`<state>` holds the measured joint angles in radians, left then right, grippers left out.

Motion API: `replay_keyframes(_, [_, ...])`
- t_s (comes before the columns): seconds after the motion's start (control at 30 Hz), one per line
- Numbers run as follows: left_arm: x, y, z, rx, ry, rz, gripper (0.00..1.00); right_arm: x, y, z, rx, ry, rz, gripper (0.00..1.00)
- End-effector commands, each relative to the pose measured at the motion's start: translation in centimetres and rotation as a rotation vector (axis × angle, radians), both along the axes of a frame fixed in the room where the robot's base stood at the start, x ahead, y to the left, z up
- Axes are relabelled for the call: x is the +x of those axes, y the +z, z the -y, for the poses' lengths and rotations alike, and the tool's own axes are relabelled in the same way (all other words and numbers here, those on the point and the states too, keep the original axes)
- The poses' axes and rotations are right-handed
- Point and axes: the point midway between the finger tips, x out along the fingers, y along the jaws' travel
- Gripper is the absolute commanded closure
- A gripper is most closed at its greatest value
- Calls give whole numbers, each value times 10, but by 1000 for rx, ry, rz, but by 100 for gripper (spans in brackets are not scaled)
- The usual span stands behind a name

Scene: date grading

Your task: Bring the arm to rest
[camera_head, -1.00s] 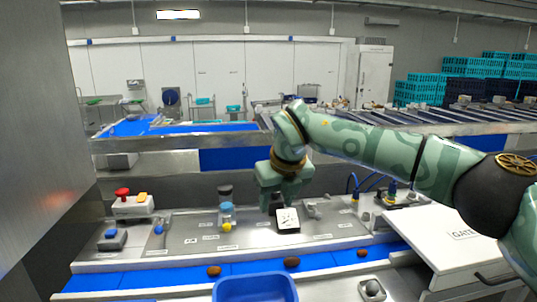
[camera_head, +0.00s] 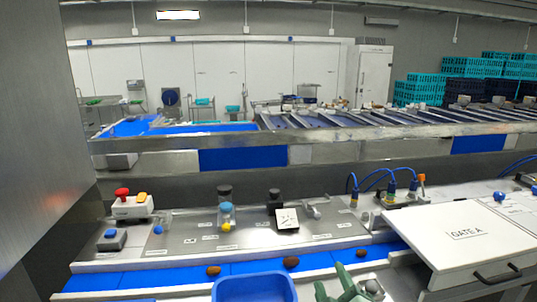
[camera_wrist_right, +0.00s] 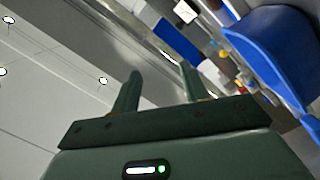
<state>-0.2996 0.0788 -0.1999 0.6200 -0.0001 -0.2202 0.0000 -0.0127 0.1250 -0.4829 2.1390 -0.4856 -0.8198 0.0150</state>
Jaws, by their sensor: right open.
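My right gripper (camera_head: 340,284) shows at the bottom edge of the head view, right of the blue bin (camera_head: 254,289). Its green fingers stand apart with nothing between them, and the rest of the arm is out of the picture. In the right wrist view the gripper (camera_wrist_right: 160,74) is open and empty. The view behind it is tilted, with ceiling lights at left and a blue bin (camera_wrist_right: 275,45) at upper right. My left gripper does not show.
Brown dates (camera_head: 213,271) lie spaced along the blue belt (camera_head: 180,276). A white GATE A cover (camera_head: 460,250) stands at right.

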Motion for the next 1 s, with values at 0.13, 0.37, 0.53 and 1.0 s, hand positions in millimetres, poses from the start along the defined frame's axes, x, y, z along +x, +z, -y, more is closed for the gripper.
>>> replay_keyframes(0.13, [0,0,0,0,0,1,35,-56,-71,75,13,-205,-314,55])
replay_keyframes(0.37, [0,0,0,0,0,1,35,-144,-127,143,-28,-383,-653,55])
replay_keyframes(0.53, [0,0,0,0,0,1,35,-209,-147,179,-79,-468,-859,55])
replay_keyframes(1.0, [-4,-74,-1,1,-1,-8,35,-213,-423,137,73,-348,-1076,55])
